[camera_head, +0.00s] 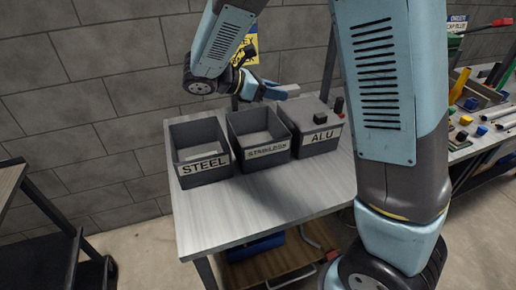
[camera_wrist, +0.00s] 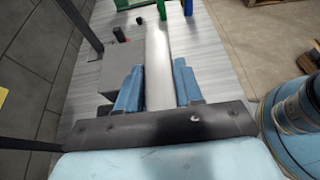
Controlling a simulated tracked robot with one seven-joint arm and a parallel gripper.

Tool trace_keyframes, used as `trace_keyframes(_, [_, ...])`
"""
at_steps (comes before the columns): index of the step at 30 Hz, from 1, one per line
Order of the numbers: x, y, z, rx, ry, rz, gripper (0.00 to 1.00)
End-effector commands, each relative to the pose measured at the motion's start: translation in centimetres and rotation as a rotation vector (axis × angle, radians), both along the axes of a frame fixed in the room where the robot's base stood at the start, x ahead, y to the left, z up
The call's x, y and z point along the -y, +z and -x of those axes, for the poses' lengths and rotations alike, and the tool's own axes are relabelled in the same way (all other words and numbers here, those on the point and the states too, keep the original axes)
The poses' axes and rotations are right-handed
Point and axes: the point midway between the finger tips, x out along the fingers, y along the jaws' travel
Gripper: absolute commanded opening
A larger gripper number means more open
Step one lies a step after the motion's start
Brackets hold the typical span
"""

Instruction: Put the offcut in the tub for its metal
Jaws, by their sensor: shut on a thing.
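In the wrist view the bar stands out lengthwise between the two blue fingers (camera_wrist: 158,90). In the head view the end of the offcut (camera_head: 291,89) shows above the back of the tubs, between the STAINLESS and ALU ones. The grey STEEL tub (camera_head: 203,170) is on the left, the STAINLESS tub (camera_head: 267,151) in the middle, the ALU tub (camera_head: 320,138) on the right.
The tubs stand at the back of a grey table (camera_head: 250,213), whose front is clear. Small dark objects (camera_head: 338,105) are by the ALU tub. A cluttered bench (camera_head: 480,125) is on the right, a brown-topped stand (camera_head: 12,180) on the left. A block wall is behind.

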Motion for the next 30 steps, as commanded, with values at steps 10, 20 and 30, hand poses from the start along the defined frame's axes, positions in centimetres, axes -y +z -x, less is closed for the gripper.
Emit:
trace_keyframes(10, [-1.2,-0.3,-0.3,0.0,0.02,0.0,0.0])
trace_keyframes(20, [-2.7,-2.9,-5.7,-0.002,0.019,0.0,0.0])
trace_keyframes(30, [-4.1,-6.9,-10.7,-0.001,0.019,0.002,0.0])
